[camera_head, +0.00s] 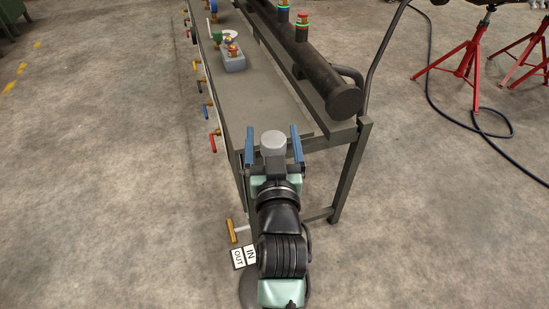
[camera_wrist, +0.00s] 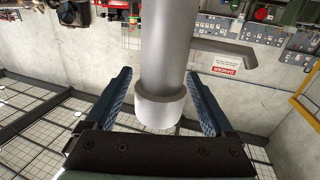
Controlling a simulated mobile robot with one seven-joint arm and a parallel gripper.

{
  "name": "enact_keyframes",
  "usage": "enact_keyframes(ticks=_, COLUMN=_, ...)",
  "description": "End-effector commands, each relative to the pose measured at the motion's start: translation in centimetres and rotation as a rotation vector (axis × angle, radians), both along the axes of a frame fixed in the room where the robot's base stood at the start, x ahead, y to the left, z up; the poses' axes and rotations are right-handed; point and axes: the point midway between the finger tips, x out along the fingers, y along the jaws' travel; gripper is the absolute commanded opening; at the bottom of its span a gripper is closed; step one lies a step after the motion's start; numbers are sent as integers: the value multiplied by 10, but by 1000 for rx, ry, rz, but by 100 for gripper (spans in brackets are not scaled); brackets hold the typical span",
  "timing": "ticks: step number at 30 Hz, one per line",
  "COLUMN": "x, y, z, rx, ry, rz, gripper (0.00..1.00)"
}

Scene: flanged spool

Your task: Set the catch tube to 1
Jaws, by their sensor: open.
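A grey tube with a wider pale collar at its end (camera_wrist: 163,60) runs between my fingers in the wrist view. It looks like the catch tube, but no number or mark on it is readable. In the head view a rounded grey end (camera_head: 273,143) shows between the fingers, at the near end of the bench. My gripper (camera_head: 272,128) is open, with one blue finger on each side of the tube. The wrist view shows gaps between the tube and both fingers. The tube's far end is out of view.
The long bench (camera_head: 265,95) carries a thick dark pipe (camera_head: 322,80) on its right and a grey valve block (camera_head: 233,60). Coloured handles line its left edge. A yellow handle (camera_head: 231,231) and an IN/OUT plate (camera_head: 244,257) sit low on the left. Red stands (camera_head: 470,60) are right.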

Motion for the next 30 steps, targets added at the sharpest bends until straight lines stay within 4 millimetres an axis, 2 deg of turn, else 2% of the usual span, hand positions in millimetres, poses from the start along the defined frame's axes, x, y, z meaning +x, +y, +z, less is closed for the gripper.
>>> enact_keyframes(ticks=12, x=-75, y=-4, z=-1, rx=0, ry=5, rz=0, gripper=88)
enact_keyframes(ticks=18, x=-105, y=-5, z=-2, rx=0, ry=6, rz=0, gripper=88)
enact_keyframes(ticks=24, x=-120, y=-7, z=-2, rx=0, ry=6, rz=0, gripper=88)
enact_keyframes(ticks=30, x=-123, y=-7, z=-1, rx=0, ry=3, rz=0, gripper=88)
